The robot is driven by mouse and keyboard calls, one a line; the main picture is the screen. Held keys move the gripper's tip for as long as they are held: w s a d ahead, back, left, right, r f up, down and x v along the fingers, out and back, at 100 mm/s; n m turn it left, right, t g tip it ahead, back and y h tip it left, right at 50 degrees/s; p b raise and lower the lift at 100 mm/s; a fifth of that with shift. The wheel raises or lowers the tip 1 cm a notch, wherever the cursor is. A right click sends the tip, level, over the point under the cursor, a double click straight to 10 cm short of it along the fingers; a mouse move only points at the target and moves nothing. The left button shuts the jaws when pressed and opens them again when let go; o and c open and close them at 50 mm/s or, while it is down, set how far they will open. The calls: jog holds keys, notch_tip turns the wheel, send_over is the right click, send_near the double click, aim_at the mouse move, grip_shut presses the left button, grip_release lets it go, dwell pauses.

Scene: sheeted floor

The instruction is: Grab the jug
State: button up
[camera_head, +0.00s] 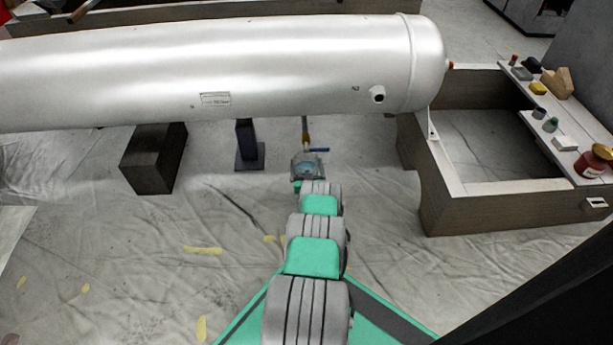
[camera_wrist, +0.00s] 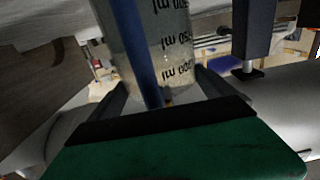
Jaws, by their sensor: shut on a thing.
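The jug (camera_wrist: 172,55) is clear, with black "ml" markings that appear upside down in the wrist view. My gripper (camera_wrist: 163,88) has one dark finger on each side of the jug's lower part in that view and is shut on it. A blue strip (camera_wrist: 138,50) runs along the jug's near side; I cannot tell whether it is the handle. In the head view, my gripper's end (camera_head: 308,165) is beyond my green and grey arm, and the jug cannot be made out clearly there.
A large silver tank (camera_head: 250,65) lies across the back on dark supports (camera_head: 155,160). A wooden frame (camera_head: 490,205) at the right carries small items and a red jar (camera_head: 592,162). The sheeted floor (camera_head: 130,250) at the left is mostly open, with yellow marks.

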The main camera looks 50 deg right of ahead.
jog(key=c, duration=0.7)
jog(key=shift+r, duration=0.1)
jog(key=shift+c, duration=0.6)
jog(key=shift+r, duration=0.15)
